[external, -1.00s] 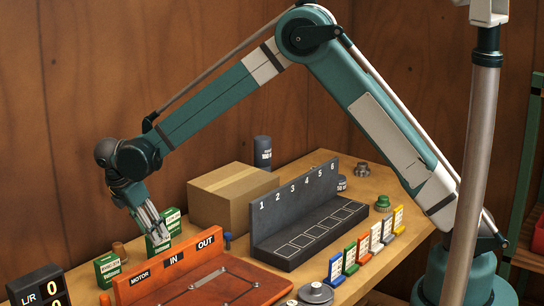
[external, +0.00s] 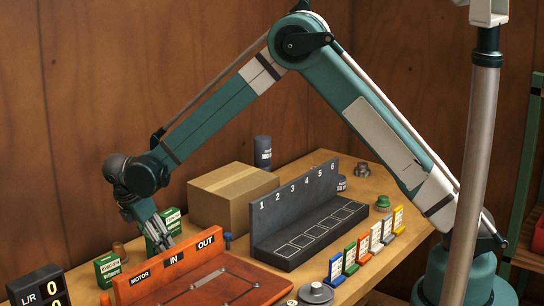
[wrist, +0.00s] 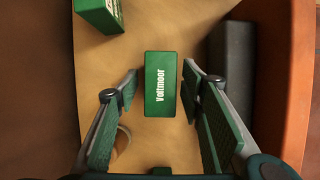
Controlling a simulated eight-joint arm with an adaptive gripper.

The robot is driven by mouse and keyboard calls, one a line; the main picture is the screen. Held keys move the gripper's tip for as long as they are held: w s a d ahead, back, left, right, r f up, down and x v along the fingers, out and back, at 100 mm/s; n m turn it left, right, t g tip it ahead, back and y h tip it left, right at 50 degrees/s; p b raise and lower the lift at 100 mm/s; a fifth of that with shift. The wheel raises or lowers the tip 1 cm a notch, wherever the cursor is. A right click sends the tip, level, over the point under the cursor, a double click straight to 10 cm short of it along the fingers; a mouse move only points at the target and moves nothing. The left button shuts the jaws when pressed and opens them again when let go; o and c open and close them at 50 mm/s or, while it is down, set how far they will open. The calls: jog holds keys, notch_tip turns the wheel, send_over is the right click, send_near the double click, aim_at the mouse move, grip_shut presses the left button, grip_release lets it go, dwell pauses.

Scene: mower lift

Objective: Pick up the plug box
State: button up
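Several small green boxes with white lettering stand on the left part of the bench; I cannot tell from the lettering which one is the plug box. In the wrist view, one green box (wrist: 174,84) marked "Voltmoor" lies ahead of my gripper (wrist: 160,75), between the line of its two fingers. The fingers are apart and no contact with the box shows. In the external view my gripper (external: 163,243) is low over the middle green box (external: 151,245), partly hiding it. A second green box (external: 109,269) stands to the left, also in the wrist view (wrist: 99,14).
An orange tray (external: 215,289) with a raised back labelled MOTOR, IN and OUT stands close in front of my gripper. A cardboard box (external: 222,202) and a dark numbered rack (external: 285,252) are to the right. A small brown cylinder (external: 119,251) stands left of the gripper.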

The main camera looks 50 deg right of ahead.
jog(key=shift+d+f, duration=0.15)
jog(key=shift+f, duration=0.25)
jog(key=c, duration=1.1)
jog(key=shift+o, duration=0.2)
jog(key=shift+r, duration=0.15)
jog(key=shift+r, duration=4.85)
